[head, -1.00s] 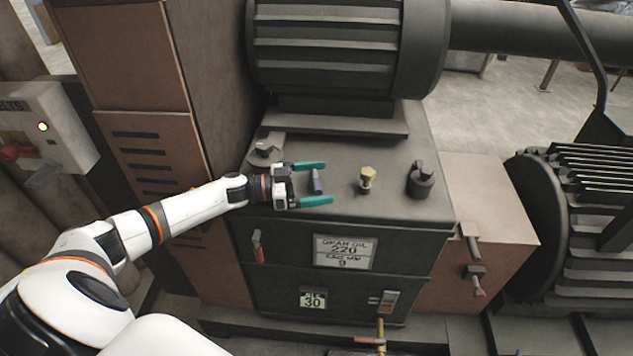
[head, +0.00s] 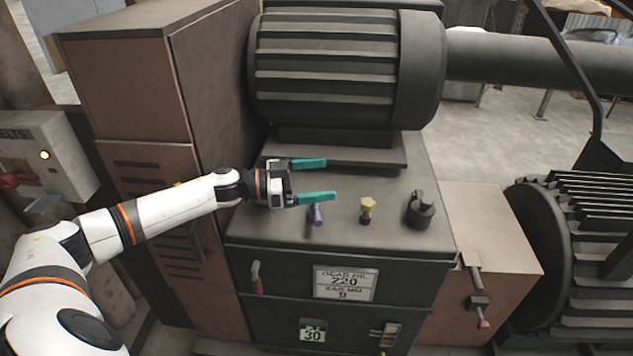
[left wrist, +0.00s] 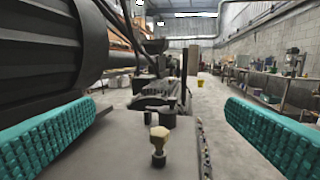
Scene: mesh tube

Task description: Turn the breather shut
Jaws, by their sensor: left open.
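On the gearbox's dark top (head: 380,185) stand a small blue-purple fitting (head: 317,215), a brass-topped fitting (head: 366,206) and a black capped fitting (head: 421,210). I cannot tell for sure which is the breather. My left gripper (head: 330,180) is open and empty, its teal fingers pointing right. Its near finger is just beyond the blue fitting in the head view. In the left wrist view, the brass fitting (left wrist: 158,142) stands upright ahead, between the fingers' lines and touching neither, with the black fitting (left wrist: 163,112) behind it. The blue fitting does not show there. My right gripper is not in view.
A large ribbed motor (head: 340,75) sits behind the gearbox top. A brown cabinet (head: 140,95) stands left and a ribbed wheel guard (head: 585,240) right. A red-tipped lever (head: 256,280) and labels are on the front face. The top between fittings is clear.

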